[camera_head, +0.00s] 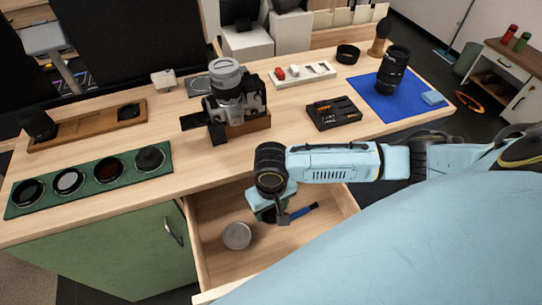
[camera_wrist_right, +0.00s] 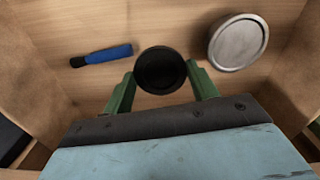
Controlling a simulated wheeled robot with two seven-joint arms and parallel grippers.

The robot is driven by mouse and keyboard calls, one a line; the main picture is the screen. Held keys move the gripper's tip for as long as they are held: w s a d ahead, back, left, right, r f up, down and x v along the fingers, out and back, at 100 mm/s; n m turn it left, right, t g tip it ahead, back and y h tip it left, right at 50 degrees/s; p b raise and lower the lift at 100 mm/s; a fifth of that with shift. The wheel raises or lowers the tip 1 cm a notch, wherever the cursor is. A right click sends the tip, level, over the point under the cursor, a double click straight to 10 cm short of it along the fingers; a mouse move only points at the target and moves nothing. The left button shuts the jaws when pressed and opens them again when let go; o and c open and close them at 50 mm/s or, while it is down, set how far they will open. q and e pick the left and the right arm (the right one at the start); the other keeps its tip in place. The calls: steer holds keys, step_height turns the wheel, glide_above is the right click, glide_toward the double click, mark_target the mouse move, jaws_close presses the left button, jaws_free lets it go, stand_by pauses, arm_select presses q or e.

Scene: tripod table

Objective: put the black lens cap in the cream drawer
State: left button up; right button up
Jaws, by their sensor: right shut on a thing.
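The black lens cap (camera_wrist_right: 160,70) is a round, dark piece held between the two green fingers of my right gripper (camera_wrist_right: 160,80) in the right wrist view. In the head view my right gripper (camera_head: 272,208) points down over the open cream drawer (camera_head: 268,254), within its outline. The cap is mostly hidden there by the gripper and wrist. The drawer floor (camera_wrist_right: 185,18) shows behind the cap in the wrist view; I cannot tell how far below it is. My left gripper is not in view.
A round silver tin (camera_head: 237,236) and a blue-handled brush (camera_head: 303,212) lie in the drawer, either side of the gripper. The tabletop above holds a camera (camera_head: 236,97), a green mat with filters (camera_head: 48,200) and a black tray (camera_head: 334,113).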

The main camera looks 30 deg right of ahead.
mark_target(271, 212)
step_height(271, 212, down, 4)
steer(key=shift+r+b, duration=0.25)
steer(key=shift+b, duration=0.35)
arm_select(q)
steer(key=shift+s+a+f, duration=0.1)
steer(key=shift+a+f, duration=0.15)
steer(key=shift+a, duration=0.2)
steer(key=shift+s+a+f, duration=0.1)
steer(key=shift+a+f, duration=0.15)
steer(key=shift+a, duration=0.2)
arm_select(e)
steer(key=shift+f, duration=0.1)
steer(key=o, duration=0.7)
steer(key=shift+c, duration=0.2)
steer(key=o, duration=0.4)
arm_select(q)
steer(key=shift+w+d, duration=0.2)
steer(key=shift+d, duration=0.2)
arm_select(e)
step_height(271, 212, up, 11)
steer(key=p, duration=0.3)
steer(key=shift+p, duration=0.3)
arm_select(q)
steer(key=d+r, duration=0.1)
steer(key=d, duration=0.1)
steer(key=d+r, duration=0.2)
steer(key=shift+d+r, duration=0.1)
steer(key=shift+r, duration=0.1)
arm_select(e)
steer(key=shift+r, duration=0.6)
